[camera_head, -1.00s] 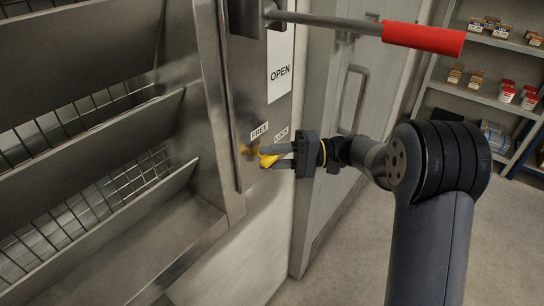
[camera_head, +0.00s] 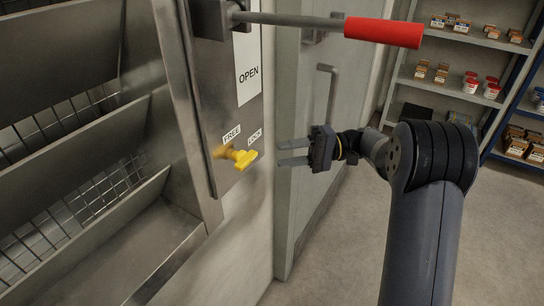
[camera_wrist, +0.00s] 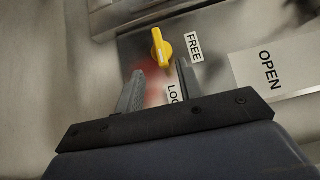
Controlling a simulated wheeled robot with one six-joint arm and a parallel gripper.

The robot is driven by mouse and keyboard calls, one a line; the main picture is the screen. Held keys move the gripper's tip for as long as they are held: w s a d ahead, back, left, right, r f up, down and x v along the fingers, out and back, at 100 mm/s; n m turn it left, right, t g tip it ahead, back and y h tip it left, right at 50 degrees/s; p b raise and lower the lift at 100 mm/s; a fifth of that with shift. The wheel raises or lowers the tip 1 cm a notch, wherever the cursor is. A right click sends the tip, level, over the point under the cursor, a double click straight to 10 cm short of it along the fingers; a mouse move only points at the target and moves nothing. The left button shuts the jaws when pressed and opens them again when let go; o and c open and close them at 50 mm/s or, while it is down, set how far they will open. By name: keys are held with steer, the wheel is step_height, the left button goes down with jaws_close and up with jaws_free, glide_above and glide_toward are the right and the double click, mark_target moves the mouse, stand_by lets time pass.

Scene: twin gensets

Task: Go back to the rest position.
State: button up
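My gripper (camera_head: 281,153) is open and empty, to the right of the yellow knob (camera_head: 243,158) and apart from it. The knob sits on the metal panel below the FREE and LOCK labels, its handle pointing right toward the LOCK side. In the wrist view the knob (camera_wrist: 160,47) shows beyond my open fingers (camera_wrist: 160,80), with FREE beside it and LOCK partly hidden by a finger.
A lever with a red grip (camera_head: 384,32) sticks out to the right above my gripper, by the OPEN sign (camera_head: 248,73). Grey louvres (camera_head: 75,140) fill the left. A grey door (camera_head: 318,110) stands behind my gripper. Shelves with small boxes (camera_head: 517,147) stand right; floor is clear.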

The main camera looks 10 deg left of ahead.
mark_target(253, 159)
steer(key=shift+w+d, duration=0.1)
steer(key=shift+d, duration=0.15)
steer(key=x, duration=1)
steer(key=shift+a+p, duration=0.25)
steer(key=shift+p, duration=0.1)
steer(key=shift+s+a, duration=0.15)
steer(key=shift+s, duration=0.05)
